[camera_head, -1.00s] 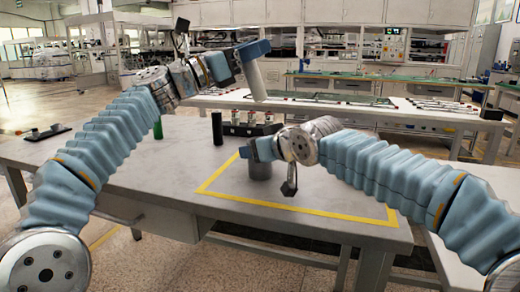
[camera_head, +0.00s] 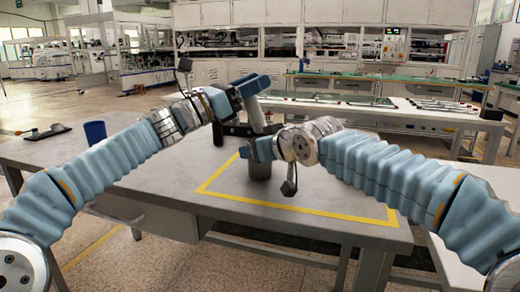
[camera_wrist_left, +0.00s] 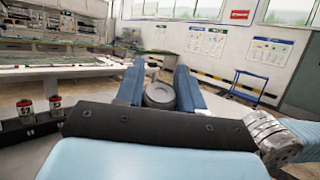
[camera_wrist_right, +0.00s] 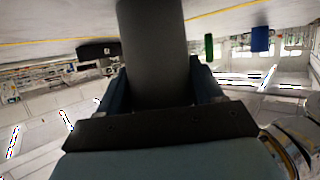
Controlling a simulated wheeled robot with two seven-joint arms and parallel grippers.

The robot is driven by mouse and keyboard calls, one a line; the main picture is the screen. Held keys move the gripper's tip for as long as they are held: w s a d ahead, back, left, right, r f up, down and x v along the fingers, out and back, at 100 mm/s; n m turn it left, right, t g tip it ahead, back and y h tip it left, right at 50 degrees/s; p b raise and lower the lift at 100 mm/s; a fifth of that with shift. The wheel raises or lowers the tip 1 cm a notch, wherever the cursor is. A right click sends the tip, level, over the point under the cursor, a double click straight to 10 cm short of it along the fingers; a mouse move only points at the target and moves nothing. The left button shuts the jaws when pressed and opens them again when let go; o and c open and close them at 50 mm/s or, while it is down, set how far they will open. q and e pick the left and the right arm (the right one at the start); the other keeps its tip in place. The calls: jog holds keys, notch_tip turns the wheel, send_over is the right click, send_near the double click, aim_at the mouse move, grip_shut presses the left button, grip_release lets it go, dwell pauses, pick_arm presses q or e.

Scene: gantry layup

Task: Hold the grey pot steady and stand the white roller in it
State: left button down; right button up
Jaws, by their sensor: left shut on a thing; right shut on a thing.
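My left gripper (camera_head: 254,88) is shut on the white roller (camera_head: 257,117), which hangs down from it, slightly tilted, above the grey pot. The left wrist view shows the roller's round end (camera_wrist_left: 159,95) between the fingers. My right gripper (camera_head: 256,150) is shut on the grey pot (camera_head: 260,170), which stands upright on the table inside the yellow outline. The pot also fills the middle of the right wrist view (camera_wrist_right: 152,50). The pot's mouth is hidden by the right gripper, so I cannot tell the exact gap between the roller's lower end and it.
A blue cup (camera_head: 95,132) stands on the table's left part, near a dark tray (camera_head: 46,132). A black rack (camera_head: 236,129) is behind the left gripper. A green cylinder (camera_wrist_right: 209,47) shows in the right wrist view. The front right of the table is clear.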

aim_at(253, 126)
pick_arm(q)
jog(key=shift+f, duration=1.5)
jog(key=c, duration=0.6)
grip_release()
jog(key=shift+a, duration=0.1)
jog(key=v, duration=1.2)
jog(key=shift+s, duration=0.1)
pick_arm(e)
jog(key=o, duration=1.1)
